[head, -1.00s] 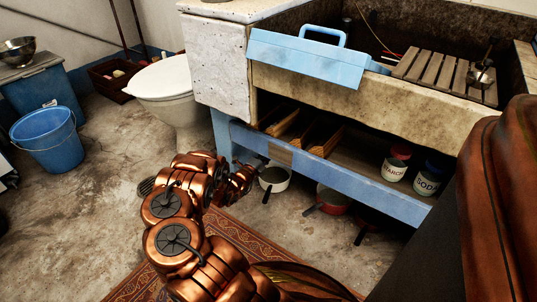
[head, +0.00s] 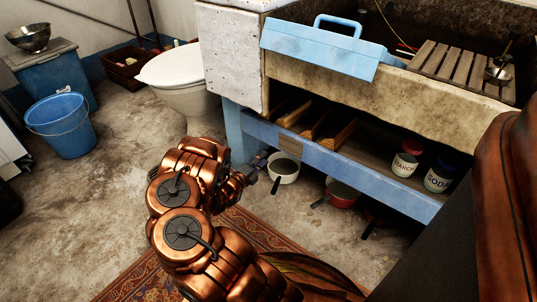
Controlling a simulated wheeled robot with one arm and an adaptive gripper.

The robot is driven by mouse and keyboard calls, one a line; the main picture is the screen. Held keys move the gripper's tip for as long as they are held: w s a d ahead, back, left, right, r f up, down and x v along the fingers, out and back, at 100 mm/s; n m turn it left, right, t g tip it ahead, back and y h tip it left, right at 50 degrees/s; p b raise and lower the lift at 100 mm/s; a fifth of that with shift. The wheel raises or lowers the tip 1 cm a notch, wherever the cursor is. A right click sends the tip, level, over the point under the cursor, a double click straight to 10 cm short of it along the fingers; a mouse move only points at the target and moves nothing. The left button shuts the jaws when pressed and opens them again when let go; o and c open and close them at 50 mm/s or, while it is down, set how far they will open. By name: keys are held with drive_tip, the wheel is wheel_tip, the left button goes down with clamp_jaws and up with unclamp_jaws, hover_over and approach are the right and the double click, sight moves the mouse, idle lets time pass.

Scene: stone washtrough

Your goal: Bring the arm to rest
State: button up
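My copper arm (head: 190,215) reaches forward from the bottom of the head view, bent at its large round joints. My gripper (head: 257,168) is mostly hidden behind the arm's forward links. Only a small dark part shows, in front of the blue trough stand and close in the picture to the white saucepan (head: 284,169). I cannot make out its fingers or whether it holds anything.
The stone trough (head: 390,95) and its blue lower shelf (head: 340,174) stand ahead and right, with a blue toolbox (head: 318,52) on the rim. A toilet (head: 180,78), a blue bucket (head: 62,128) and a patterned rug (head: 140,278) are around. Bare floor lies left.

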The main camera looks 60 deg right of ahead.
drive_tip(key=shift+w+a, duration=0.1)
drive_tip(key=shift+a, duration=0.45)
